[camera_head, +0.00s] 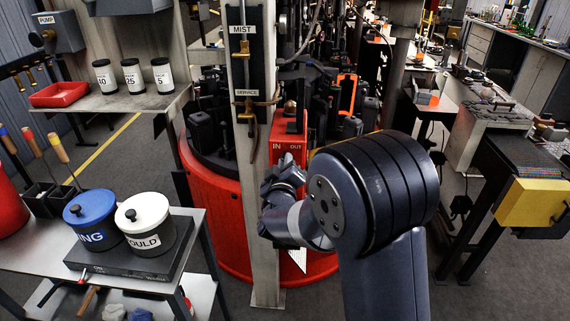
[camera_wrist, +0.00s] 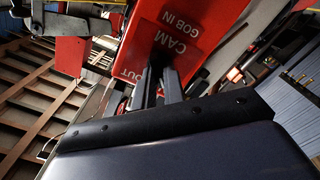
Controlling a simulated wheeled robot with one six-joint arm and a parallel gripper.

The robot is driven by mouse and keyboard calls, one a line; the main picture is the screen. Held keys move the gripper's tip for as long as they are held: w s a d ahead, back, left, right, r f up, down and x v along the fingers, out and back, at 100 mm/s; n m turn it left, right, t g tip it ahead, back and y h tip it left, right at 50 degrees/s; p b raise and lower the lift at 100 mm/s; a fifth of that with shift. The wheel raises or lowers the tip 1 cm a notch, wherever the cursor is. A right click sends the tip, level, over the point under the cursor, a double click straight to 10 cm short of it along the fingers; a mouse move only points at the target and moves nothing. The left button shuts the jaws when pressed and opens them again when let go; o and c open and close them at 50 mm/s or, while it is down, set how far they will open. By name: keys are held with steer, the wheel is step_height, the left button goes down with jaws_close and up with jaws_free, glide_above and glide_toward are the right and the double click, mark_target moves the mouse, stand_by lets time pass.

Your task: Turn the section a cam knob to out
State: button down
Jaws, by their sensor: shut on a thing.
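The red cam box (camera_head: 287,128) stands on the machine's front, with IN at the left and OUT at the right of its face. In the wrist view the red box (camera_wrist: 215,22) appears upside down, with a CAM GOB IN plate and part of OUT. My gripper (camera_wrist: 158,82) is at the box face, its two dark fingers close together. They are shut on the dark cam knob (camera_wrist: 160,58), which is mostly hidden by the fingers. In the head view my wrist (camera_head: 283,190) covers the knob, so its pointing direction cannot be told.
A grey post (camera_head: 259,210) with MIST and SERVICE labels stands just left of my wrist. The round red machine base (camera_head: 212,195) is behind it. A cart with a blue-lidded pot (camera_head: 90,212) and a white-lidded pot (camera_head: 144,225) is at left. A yellow box (camera_head: 535,203) is at right.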

steer(key=shift+f+b, duration=0.1)
steer(key=shift+b, duration=0.2)
steer(key=shift+d+m+b, duration=0.15)
steer(key=shift+m+b, duration=3.4)
steer(key=shift+m, duration=0.95)
steer(key=shift+d+m+b, duration=0.1)
steer(key=shift+m+b, duration=3.4)
steer(key=shift+m, duration=1)
steer(key=c, duration=1.5)
jaws_free()
steer(key=shift+s, duration=0.1)
steer(key=s, duration=1)
steer(key=shift+s+a, duration=0.2)
steer(key=shift+s, duration=0.15)
